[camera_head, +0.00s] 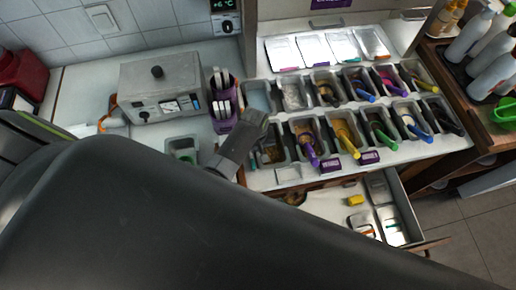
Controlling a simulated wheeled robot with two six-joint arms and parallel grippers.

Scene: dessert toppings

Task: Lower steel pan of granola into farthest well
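My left gripper (254,126) is at the left end of the topping rail, above the left edge of a steel pan (281,155) with brownish, granola-like contents. The gripper covers part of that pan. I cannot tell whether its fingers are apart or closed on the rim, nor whether the pan is raised. Behind it, the back-left well (257,95) looks pale and holds no visible topping. The other wells hold pans, many with coloured scoops. My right gripper does not show.
A steel box appliance (160,88) and a purple holder (224,112) stand left of the rail. An open drawer (335,205) is below the front edge. Bottles (468,37) stand at the right. My dark arm link fills the foreground.

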